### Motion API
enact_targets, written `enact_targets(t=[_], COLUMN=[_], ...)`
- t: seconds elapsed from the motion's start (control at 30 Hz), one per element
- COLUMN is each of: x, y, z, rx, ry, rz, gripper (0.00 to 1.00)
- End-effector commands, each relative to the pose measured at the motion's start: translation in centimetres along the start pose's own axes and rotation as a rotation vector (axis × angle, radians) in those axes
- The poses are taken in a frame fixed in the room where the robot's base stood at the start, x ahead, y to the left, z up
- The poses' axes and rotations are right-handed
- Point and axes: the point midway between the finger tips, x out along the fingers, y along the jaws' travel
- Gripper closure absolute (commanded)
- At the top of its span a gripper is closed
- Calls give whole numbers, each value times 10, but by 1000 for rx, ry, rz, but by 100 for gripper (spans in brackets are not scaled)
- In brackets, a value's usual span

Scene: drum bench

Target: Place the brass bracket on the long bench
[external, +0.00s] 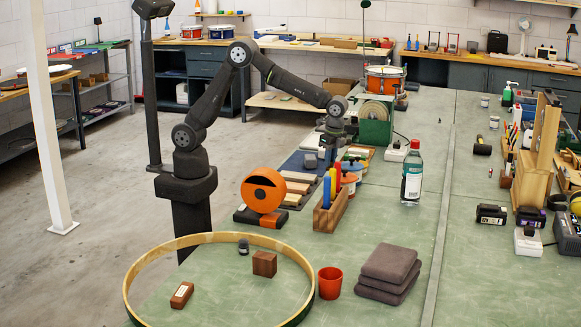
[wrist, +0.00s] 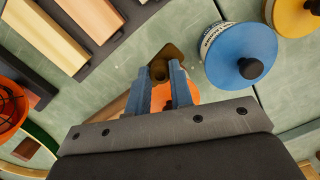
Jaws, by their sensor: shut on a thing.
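My gripper (wrist: 162,75) is shut on the brass bracket (wrist: 174,52), a dull gold-brown piece with a rounded hole, which shows at the fingertips in the wrist view. In the external view my gripper (external: 331,152) is above the middle of the green bench, beside the lidded tins. I cannot make out the bracket there. The green-topped bench (external: 391,263) runs from the front to the back of the room, with a seam along it. Green surface shows below the gripper in the wrist view; the bracket's height above it is hard to tell.
Tins with a blue lid (wrist: 240,58) and a yellow lid (wrist: 298,15) stand close to the right. Wooden strips (wrist: 45,32) lie at the left. A bottle (external: 412,175), marker block (external: 331,210), grey cloths (external: 388,272) and red cup (external: 330,283) surround some clear bench.

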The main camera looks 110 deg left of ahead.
Motion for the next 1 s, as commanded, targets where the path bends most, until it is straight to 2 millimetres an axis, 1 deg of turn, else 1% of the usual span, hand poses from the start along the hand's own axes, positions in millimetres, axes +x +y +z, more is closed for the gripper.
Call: enact_targets(t=[0.03,0.17,0.2,0.27,0.43,0.57,0.7,0.77,0.8,0.87,0.9,0.97,1.0], x=[-2,-8,-10,-12,-19,-23,-27,-29,-29,-31,-32,-33,-34], y=[-19,-65,-79,-100,-158,-205,-259,-281,-296,-317,-331,-351,-364], z=[1,6,8,12,28,48,76,91,101,117,128,145,158], rx=[29,140,172,221,360,474,608,665,704,761,799,856,893], ry=[2,1,1,1,1,1,1,1,1,1,1,1,1], rz=[-5,-19,-23,-28,-46,-61,-77,-84,-88,-95,-100,-108,-113], gripper=[100,100,100,100,100,100,100,100,100,100,100,100,100])
